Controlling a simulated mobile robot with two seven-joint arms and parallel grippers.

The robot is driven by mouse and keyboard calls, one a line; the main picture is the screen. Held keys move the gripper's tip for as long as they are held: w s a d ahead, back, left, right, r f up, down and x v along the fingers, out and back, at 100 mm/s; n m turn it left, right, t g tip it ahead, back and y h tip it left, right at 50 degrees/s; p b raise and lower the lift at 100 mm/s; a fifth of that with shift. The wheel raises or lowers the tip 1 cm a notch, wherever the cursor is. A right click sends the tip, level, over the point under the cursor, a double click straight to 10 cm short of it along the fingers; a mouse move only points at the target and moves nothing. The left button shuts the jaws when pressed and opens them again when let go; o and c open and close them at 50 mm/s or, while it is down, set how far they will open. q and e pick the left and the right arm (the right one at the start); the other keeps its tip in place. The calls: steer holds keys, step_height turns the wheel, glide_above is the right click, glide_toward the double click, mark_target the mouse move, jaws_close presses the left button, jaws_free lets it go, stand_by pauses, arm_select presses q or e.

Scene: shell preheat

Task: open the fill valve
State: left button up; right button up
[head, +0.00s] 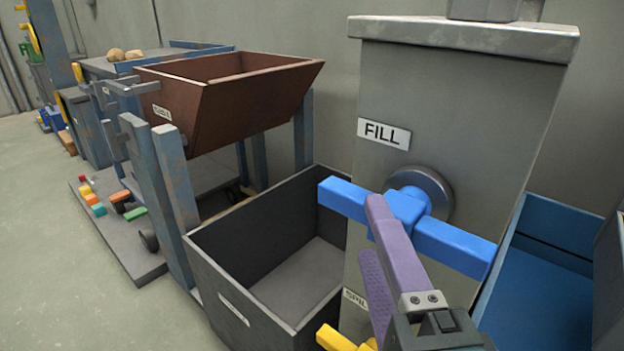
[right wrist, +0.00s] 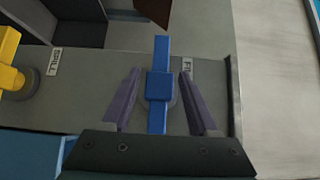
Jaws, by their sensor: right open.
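The fill valve's blue bar handle (head: 408,207) sits on a round grey boss on the front of a grey cabinet (head: 470,110), beside a FILL label (head: 384,133). The bar lies crosswise, sloping down to the right in the head view. My right gripper (head: 372,230) is open, its purple fingers right at the handle's hub. In the right wrist view the blue handle (right wrist: 160,85) runs between the two fingers (right wrist: 160,75), with visible gaps on both sides. My left gripper is not in view.
A yellow handle (head: 338,341) is low on the cabinet; it also shows in the right wrist view (right wrist: 10,78). A dark open bin (head: 240,290) stands left of the cabinet, below a brown tilted hopper (head: 245,110). A blue bin (head: 545,290) is at the right.

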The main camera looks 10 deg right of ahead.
steer(key=w, duration=0.6)
steer(key=shift+w+d+b, duration=0.1)
steer(key=shift+d+b, duration=0.2)
steer(key=shift+d, duration=0.1)
jaws_close()
steer(key=shift+r, duration=0.1)
stand_by(0.8)
